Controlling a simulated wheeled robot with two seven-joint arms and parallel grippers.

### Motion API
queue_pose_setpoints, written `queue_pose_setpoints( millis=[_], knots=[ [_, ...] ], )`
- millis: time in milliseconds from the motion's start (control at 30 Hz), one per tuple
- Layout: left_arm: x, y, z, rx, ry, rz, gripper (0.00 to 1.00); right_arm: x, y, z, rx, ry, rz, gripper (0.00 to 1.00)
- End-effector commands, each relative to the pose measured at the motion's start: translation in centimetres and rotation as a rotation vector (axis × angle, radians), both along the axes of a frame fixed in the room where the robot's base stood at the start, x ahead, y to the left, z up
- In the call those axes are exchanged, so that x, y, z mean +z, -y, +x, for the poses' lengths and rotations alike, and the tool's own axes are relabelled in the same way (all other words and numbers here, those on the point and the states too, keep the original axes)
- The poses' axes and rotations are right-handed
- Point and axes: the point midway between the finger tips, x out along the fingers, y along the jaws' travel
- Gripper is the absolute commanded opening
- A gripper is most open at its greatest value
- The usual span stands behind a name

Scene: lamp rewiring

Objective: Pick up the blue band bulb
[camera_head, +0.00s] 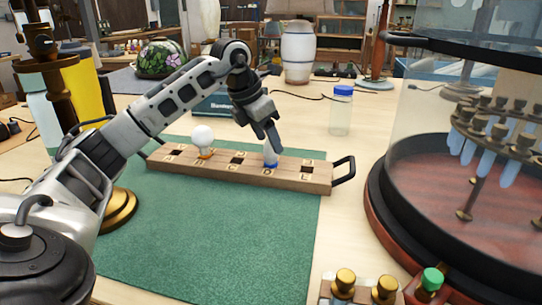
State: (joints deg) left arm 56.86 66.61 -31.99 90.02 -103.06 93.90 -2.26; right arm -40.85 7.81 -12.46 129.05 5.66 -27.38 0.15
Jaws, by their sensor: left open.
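The blue band bulb (270,154) stands upright in the wooden rack (318,178), near the letter D, with a blue band at its base. My left gripper (269,140) is open and points down at the bulb. Its fingers overlap the bulb's upper part in the picture, and one finger hides part of it. I cannot tell whether the fingers touch the glass. A round white bulb (202,135) with a brass-coloured base stands further left in the same rack. My right gripper is not in view.
The rack sits across the far part of a green mat (215,240), with black handles at its ends. A blue-lidded jar (341,110) stands behind right. A large glass-walled display (425,200) fills the right. Brass knobs (345,280) are at the bottom. The mat's front is clear.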

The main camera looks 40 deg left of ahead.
Motion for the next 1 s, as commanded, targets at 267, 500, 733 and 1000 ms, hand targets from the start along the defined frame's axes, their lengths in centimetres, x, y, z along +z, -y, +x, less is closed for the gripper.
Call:
queue_pose_setpoints(
  millis=[267, 500, 733, 1000],
  knots=[
    [-3.8, 0.4, 0.9, -0.002, -0.001, -0.001, 0.57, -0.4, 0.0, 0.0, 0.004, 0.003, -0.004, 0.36],
    [-4.2, 0.4, 1.1, 0.000, 0.000, 0.000, 0.57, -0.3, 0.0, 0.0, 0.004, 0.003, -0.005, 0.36],
    [-4.1, 0.4, 1.1, -0.001, 0.000, 0.000, 0.10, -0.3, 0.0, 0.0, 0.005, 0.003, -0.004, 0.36],
    [-4.1, 0.4, 1.1, -0.001, 0.000, 0.000, 0.10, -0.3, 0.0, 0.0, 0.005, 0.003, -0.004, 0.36]
  ],
)
